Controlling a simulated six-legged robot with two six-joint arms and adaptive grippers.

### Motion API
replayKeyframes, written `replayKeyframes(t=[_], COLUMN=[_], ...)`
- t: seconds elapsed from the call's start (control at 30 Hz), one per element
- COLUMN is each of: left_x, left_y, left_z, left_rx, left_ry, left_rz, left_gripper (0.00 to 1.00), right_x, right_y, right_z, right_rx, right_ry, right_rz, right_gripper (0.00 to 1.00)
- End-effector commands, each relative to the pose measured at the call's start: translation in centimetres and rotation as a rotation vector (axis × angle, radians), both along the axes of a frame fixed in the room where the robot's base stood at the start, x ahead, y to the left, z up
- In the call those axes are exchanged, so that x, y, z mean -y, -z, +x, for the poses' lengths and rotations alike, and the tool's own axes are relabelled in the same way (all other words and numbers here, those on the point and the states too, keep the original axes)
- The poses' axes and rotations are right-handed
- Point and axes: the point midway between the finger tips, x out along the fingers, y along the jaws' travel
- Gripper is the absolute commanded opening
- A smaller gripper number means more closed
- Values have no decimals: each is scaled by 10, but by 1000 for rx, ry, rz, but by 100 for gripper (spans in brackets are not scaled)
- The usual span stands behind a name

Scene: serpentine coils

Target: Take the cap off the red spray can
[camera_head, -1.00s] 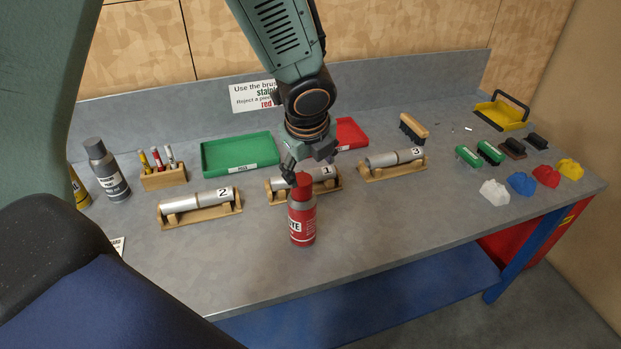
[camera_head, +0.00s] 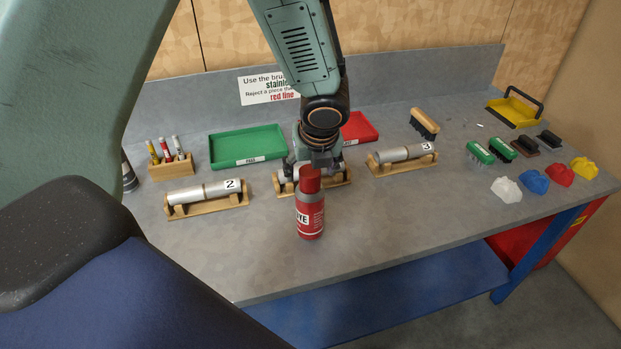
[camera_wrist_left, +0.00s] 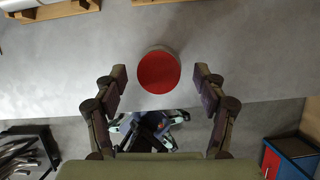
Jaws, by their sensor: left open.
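The red spray can (camera_head: 310,220) stands upright on the grey bench, near the front edge. Its red cap (camera_head: 309,181) is on its top, above a grey shoulder. In the left wrist view the round cap (camera_wrist_left: 158,72) shows from above, between the two fingertips. My left gripper (camera_head: 312,166) is open at the cap's height or slightly above, and it looks empty. In the wrist view its fingers (camera_wrist_left: 160,76) are spread with a gap on each side of the cap. The head view does not show clearly how far the fingers reach down. My right gripper is not in view.
Behind the can, a metal cylinder lies on a wooden cradle (camera_head: 340,183). Similar cradles stand left (camera_head: 207,209) and right (camera_head: 405,169). A green tray (camera_head: 247,149) and red tray (camera_head: 358,128) are at the back. Bench around the can's front and right is clear.

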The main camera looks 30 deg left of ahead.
Motion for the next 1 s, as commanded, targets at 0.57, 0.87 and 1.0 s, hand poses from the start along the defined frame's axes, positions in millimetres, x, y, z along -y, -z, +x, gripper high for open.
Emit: replayKeyframes(t=[0.57, 0.87, 1.0], left_x=[-6, -6, -6], left_y=[17, 17, 17], left_z=[6, 6, 6], left_rx=[1, 1, 1], left_ry=[-1, -1, -1], left_rz=[-1, -1, -1], left_gripper=[58, 33, 30], right_x=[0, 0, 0], right_y=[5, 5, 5], right_z=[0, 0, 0], right_rx=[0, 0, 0], right_ry=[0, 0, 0], right_rz=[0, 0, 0], right_gripper=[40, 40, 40])
